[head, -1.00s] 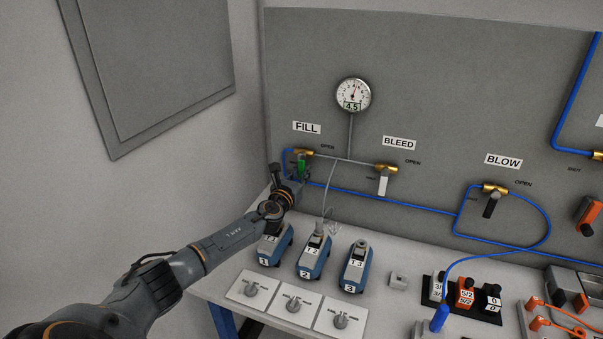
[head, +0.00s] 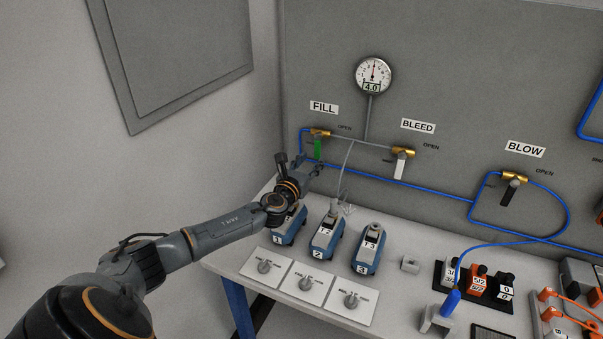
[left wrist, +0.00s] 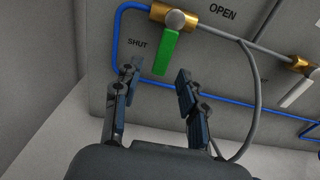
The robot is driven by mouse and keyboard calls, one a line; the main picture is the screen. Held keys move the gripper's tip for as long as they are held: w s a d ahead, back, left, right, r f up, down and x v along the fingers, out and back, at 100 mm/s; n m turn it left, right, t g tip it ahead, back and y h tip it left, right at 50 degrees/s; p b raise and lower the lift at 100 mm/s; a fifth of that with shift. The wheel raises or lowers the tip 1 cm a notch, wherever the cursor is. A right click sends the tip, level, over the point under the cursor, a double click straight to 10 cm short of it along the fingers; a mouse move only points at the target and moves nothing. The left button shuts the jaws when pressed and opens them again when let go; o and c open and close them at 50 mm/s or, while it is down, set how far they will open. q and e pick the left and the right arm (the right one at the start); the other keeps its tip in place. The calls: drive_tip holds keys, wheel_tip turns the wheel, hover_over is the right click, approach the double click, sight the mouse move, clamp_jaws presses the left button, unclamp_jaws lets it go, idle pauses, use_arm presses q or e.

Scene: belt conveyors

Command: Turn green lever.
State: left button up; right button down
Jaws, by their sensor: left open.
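The green lever (head: 318,149) hangs down from the brass valve (head: 320,133) under the FILL label in the head view. In the left wrist view the green lever (left wrist: 166,52) points down and slightly left from its brass valve (left wrist: 174,17), between the words SHUT and OPEN. My left gripper (head: 312,163) is just below the lever in the head view. In the left wrist view its two fingers (left wrist: 157,80) are spread apart, with the lever's lower end beyond and between them. I see no contact. The right gripper is not in view.
A gauge (head: 373,75) reading 4.0 is above. The BLEED valve's white lever (head: 400,167) is to the right, and the BLOW valve's black lever (head: 508,193) farther right. Blue tubing (head: 420,188) runs along the panel. Blue-grey devices (head: 327,238) stand on the table below.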

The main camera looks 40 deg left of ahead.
use_arm(q)
drive_tip(key=v, duration=0.6)
drive_tip(key=shift+s, duration=0.35)
drive_tip(key=shift+f, duration=0.1)
